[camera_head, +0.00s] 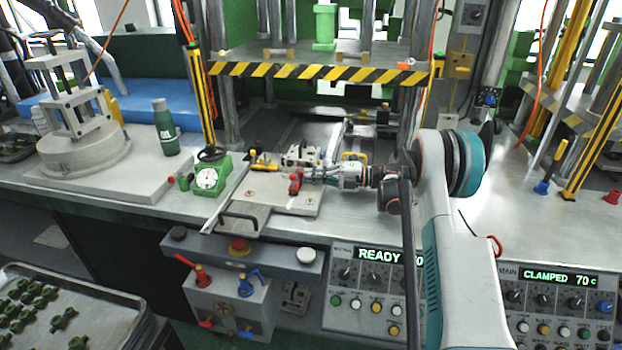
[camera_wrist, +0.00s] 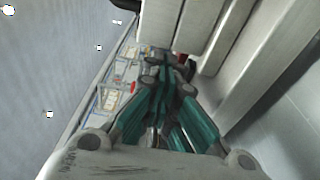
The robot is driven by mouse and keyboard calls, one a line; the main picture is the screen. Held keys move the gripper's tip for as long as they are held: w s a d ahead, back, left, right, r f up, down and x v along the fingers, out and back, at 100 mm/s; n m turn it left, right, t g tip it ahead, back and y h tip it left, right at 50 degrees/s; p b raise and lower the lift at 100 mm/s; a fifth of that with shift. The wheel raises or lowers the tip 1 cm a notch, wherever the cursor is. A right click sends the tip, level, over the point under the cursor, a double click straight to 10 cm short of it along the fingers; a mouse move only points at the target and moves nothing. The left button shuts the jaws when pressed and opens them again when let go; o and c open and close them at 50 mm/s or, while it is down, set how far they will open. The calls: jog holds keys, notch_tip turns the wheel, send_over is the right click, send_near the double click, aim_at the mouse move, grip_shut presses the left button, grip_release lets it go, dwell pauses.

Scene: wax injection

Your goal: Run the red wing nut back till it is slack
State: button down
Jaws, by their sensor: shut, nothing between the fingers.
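The red wing nut (camera_head: 295,184) shows in the head view on the metal mould plate (camera_head: 263,188), at the front of a small light block. My gripper (camera_head: 310,174) comes in from the right, low over the plate, with its fingertips close to the right side of the nut. I cannot tell whether they touch it. In the wrist view my gripper (camera_wrist: 166,62) has its teal fingers together and holds nothing. The nut cannot be made out clearly in that view, where the fingers cover the middle.
A black and yellow clamp (camera_head: 263,162) stands left of the block. A green dial gauge (camera_head: 208,177) and a green bottle (camera_head: 165,127) are farther left. A striped press beam (camera_head: 320,72) hangs above. A control box with an emergency stop (camera_head: 238,245) is in front.

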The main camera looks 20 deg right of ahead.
jog(key=shift+w, duration=0.45)
jog(key=shift+d, duration=0.1)
dwell(0.4)
